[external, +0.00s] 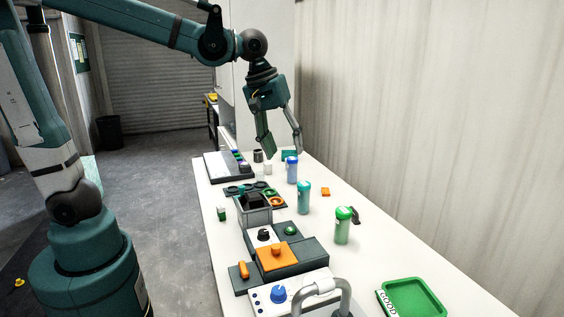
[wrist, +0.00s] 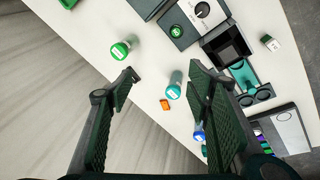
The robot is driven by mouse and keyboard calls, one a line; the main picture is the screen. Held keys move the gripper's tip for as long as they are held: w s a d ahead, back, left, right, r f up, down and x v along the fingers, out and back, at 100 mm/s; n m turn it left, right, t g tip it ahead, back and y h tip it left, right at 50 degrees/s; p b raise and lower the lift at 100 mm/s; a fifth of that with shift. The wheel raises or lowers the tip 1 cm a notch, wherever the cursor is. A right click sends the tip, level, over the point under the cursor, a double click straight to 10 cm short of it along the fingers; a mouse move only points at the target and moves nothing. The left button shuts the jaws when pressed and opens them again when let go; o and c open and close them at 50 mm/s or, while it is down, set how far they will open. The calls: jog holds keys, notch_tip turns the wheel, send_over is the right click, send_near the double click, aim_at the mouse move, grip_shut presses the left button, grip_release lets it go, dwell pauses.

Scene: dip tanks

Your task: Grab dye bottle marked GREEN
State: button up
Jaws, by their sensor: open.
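The green-capped bottle (external: 342,228) stands upright on the white table, the nearest to the external camera of three bottles in a row. In the wrist view it is at upper left (wrist: 121,49), beyond the left fingertip. Its label is too small to read. A teal-capped bottle (external: 303,200) stands behind it and shows between the fingers in the wrist view (wrist: 174,86). A blue-capped bottle (external: 291,172) is farthest back, partly hidden by the right finger in the wrist view (wrist: 199,133). My gripper (external: 281,148) is open and empty, above the far part of the table (wrist: 163,74).
A green tray marked GOOD (external: 388,304) lies at the near right. A control block with an orange cover (external: 277,258) and a grey open-topped tank (external: 256,215) stand left of the bottles. A small orange block (external: 325,191) and a dark object (external: 355,215) lie near them.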

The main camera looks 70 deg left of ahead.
jog(key=w+d+f+n+g+p, duration=0.2)
jog(key=w+d+n+p, duration=0.25)
jog(key=w, duration=0.65)
jog(key=n+g+p, duration=0.1)
jog(key=n+p, duration=0.1)
jog(key=n, duration=0.2)
send_over(343, 210)
notch_tip(343, 210, down, 6)
jog(key=r, duration=0.1)
notch_tip(343, 210, down, 15)
jog(key=shift+r, duration=0.1)
jog(key=shift+f, duration=1.35)
jog(key=shift+f, duration=0.1)
jog(key=shift+w+f, duration=0.15)
jog(key=shift+f, duration=2.35)
jog(key=shift+c, duration=0.7)
